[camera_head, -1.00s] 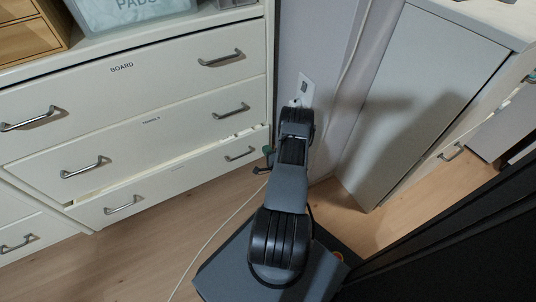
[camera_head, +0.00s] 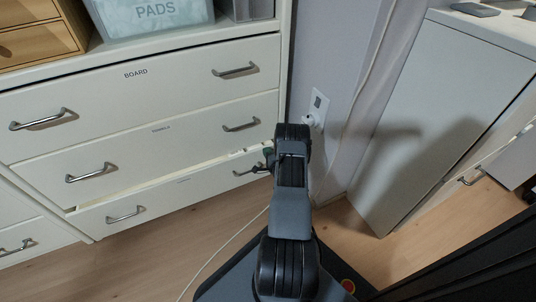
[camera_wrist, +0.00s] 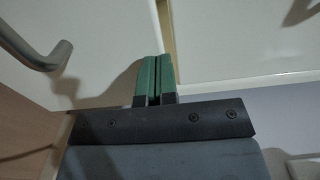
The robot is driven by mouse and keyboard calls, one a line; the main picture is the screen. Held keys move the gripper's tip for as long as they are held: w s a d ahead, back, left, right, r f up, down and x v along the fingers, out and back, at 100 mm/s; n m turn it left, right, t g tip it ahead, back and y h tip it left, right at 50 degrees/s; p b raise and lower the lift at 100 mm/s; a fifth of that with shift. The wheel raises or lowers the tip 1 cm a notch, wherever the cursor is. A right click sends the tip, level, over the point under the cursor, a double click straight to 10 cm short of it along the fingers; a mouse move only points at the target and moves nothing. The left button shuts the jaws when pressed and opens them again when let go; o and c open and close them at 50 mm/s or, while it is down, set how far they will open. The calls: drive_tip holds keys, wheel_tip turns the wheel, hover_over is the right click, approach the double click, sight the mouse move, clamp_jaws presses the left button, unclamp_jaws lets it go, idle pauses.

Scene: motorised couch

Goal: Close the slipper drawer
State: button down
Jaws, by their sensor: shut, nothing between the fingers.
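The bottom drawer (camera_head: 165,200) of the white chest is partly open, with a narrow gap along its top edge. Its label is too small to read. It has two metal handles, a left one (camera_head: 125,215) and a right one near my gripper. My gripper (camera_head: 267,156) is at the right end of this drawer, partly hidden by my arm. In the wrist view its green fingers (camera_wrist: 155,78) are together with nothing between them, close to a pale drawer front. A metal handle (camera_wrist: 45,55) is to their left. I cannot tell whether the fingertips touch the front.
Above are the closed BOARD drawer (camera_head: 150,95) and a middle drawer (camera_head: 155,145). A wall outlet (camera_head: 318,106) with a plug is right of the chest, and a cable runs across the floor. A grey cabinet (camera_head: 440,110) stands at the right. Wooden floor lies in front.

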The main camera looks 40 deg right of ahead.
sight(264, 146)
drive_tip(key=x, duration=0.3)
drive_tip(key=shift+w+d+r, duration=0.1)
drive_tip(key=shift+w+r, duration=0.1)
drive_tip(key=shift+w, duration=0.05)
drive_tip(key=shift+s+a, duration=0.25)
drive_tip(key=shift+s, duration=0.05)
drive_tip(key=p+v, duration=0.5)
drive_tip(key=v, duration=0.9)
drive_tip(key=shift+d+f, duration=0.15)
drive_tip(key=shift+d, duration=0.05)
